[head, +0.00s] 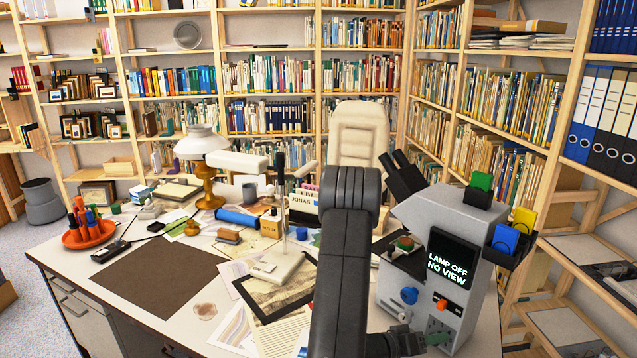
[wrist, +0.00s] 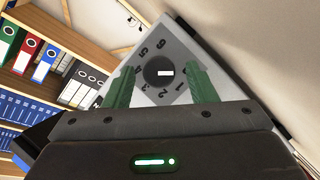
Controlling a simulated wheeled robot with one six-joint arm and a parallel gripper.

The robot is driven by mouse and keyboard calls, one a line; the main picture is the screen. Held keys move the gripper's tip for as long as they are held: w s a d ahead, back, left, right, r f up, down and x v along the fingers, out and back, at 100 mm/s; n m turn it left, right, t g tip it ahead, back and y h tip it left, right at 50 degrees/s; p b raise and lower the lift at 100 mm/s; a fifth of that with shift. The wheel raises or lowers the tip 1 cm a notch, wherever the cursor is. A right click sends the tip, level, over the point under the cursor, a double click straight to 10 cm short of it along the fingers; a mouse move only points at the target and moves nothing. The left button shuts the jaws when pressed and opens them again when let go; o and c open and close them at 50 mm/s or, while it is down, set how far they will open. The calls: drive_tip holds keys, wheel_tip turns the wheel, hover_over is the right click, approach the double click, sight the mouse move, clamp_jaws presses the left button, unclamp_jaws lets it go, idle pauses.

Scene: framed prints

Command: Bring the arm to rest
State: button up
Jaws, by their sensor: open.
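My gripper (wrist: 160,76) is open, with its green fingers on either side of a dark round dial (wrist: 158,70) on a pale numbered plate (wrist: 152,92). I cannot tell whether the fingers touch the dial. In the head view my gripper (head: 436,339) is low at the front of the grey microscope (head: 408,220), mostly hidden, with a bit of green finger showing. My arm rises from the bottom edge and bends in the middle of the picture. The microscope's screen (head: 453,262) reads "LAMP OFF NO VIEW". An orange switch (head: 441,304) and a blue knob (head: 409,295) are on the microscope.
The desk (head: 120,240) holds a brown mat (head: 158,277), an orange pen dish (head: 88,234), a brass lamp (head: 207,150), papers and a white stand (head: 277,266). A beige chair (head: 358,135) stands behind it. Bookshelves line the walls; binders (head: 600,115) stand at the right.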

drive_tip(key=m+y+b, duration=0.2)
drive_tip(key=m, duration=0.1)
drive_tip(key=shift+s+m+t, duration=0.15)
drive_tip(key=shift+m+t, duration=0.15)
drive_tip(key=shift+t, duration=0.1)
drive_tip(key=m+y+b, duration=0.1)
drive_tip(key=b, duration=0.1)
drive_tip(key=m+t+b, duration=0.1)
drive_tip(key=m+b, duration=0.1)
drive_tip(key=shift+s+d+t+y, duration=0.15)
drive_tip(key=shift+t+y, duration=0.15)
drive_tip(key=shift+y, duration=0.1)
drive_tip(key=v, duration=0.4)
drive_tip(key=shift+r, duration=0.25)
drive_tip(key=shift+s+a+r, duration=0.2)
drive_tip(key=shift+s+a, duration=0.05)
drive_tip(key=shift+a, duration=0.15)
